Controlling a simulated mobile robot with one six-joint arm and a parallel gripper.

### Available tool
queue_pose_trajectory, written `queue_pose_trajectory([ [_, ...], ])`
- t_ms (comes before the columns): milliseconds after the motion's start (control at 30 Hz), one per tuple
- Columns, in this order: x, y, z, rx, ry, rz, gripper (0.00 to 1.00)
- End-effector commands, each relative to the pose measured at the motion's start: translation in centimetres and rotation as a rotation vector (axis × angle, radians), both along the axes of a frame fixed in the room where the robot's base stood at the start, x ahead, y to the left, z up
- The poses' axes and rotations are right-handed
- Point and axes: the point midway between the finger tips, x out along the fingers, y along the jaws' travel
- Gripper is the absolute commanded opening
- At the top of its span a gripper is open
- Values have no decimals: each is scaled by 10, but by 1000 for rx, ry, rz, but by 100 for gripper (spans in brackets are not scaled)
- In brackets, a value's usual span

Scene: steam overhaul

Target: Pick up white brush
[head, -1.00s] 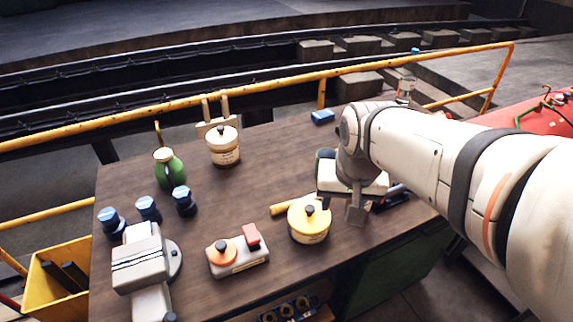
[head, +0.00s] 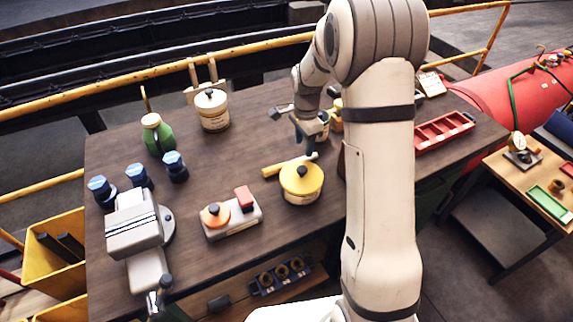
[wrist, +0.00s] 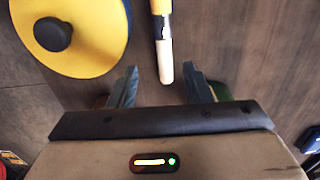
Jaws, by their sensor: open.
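The brush lies on the brown workbench (head: 245,130). It has a yellow handle (head: 272,170) and a white tip (head: 312,157). In the wrist view its white end (wrist: 164,60) points toward my palm, with a dark metal band and the yellow handle running out of the top edge. My gripper (head: 306,146) is above the white end in the head view. In the wrist view my gripper (wrist: 160,72) is open and empty, with the white tip between its two fingers. I cannot tell the height gap.
A yellow lidded tin (head: 301,183) stands close beside the brush. A cream pot (head: 212,110), green jug (head: 157,134), vise (head: 135,225) and orange-and-red device (head: 231,214) stand to the left. A red tray (head: 443,131) lies right. Bare wood surrounds the fingers.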

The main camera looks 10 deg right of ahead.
Motion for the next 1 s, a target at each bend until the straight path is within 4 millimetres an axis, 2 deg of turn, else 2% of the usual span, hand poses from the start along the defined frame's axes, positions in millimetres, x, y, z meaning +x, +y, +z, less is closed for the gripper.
queue_pose_trajectory([
  [500, 6, -4, -60, 0, 2, 2, 45],
  [767, 6, -4, -65, 0, 1, 1, 45],
  [1000, 6, -5, -64, 0, 0, 1, 27],
])
